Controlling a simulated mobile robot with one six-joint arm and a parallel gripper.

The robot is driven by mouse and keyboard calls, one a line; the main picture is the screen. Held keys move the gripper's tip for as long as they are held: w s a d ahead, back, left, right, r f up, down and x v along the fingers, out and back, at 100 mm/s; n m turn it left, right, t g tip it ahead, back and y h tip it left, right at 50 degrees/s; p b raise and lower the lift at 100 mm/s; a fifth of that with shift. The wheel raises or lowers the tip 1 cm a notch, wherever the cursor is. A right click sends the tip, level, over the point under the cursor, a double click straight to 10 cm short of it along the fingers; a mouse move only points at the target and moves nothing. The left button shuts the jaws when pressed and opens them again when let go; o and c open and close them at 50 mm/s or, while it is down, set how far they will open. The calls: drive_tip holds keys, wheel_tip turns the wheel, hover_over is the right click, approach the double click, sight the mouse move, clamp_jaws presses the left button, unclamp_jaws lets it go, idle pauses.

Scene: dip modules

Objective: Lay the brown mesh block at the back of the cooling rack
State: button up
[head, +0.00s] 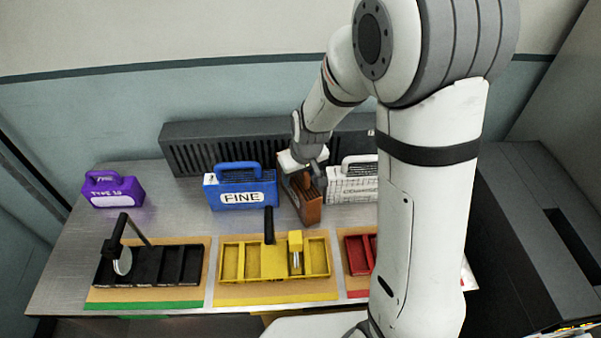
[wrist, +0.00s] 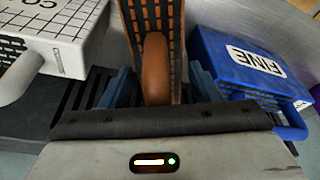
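The brown mesh block (head: 306,205) stands on the metal table, between the blue FINE block and the white block. In the wrist view, its brown handle (wrist: 155,75) points toward my gripper and its mesh side (wrist: 152,20) shows beyond. My gripper (head: 305,168) is over the block. In the wrist view, its two blue fingers (wrist: 161,78) are open on either side of the handle, with a gap on both sides. A dark slotted rack (head: 215,150), seemingly the cooling rack, runs along the back of the table; my arm hides part of it.
The blue FINE block (head: 240,188) is close on the left and the white block (head: 352,184) close on the right. A purple block (head: 113,190) stands far left. Black (head: 150,265), yellow (head: 232,262) and red (head: 357,255) trays line the front. My arm hides the right side.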

drive_tip(key=shift+o, duration=0.5)
drive_tip(key=shift+r, duration=0.25)
drive_tip(key=v, duration=1.1)
drive_tip(key=shift+d+r+b, duration=0.1)
drive_tip(key=shift+r+b, duration=0.15)
drive_tip(key=shift+b, duration=0.1)
drive_tip(key=s+d+r+m, duration=0.2)
drive_tip(key=s+d, duration=0.3)
drive_tip(key=s, duration=0.3)
drive_tip(key=s+d+r+m+h, duration=0.1)
drive_tip(key=s+d+r+m, duration=0.1)
drive_tip(key=s+d, duration=0.3)
drive_tip(key=s, duration=0.4)
drive_tip(key=shift+r+m, duration=0.3)
drive_tip(key=shift+r, duration=0.05)
drive_tip(key=shift+d, duration=0.1)
drive_tip(key=shift+c, duration=0.4)
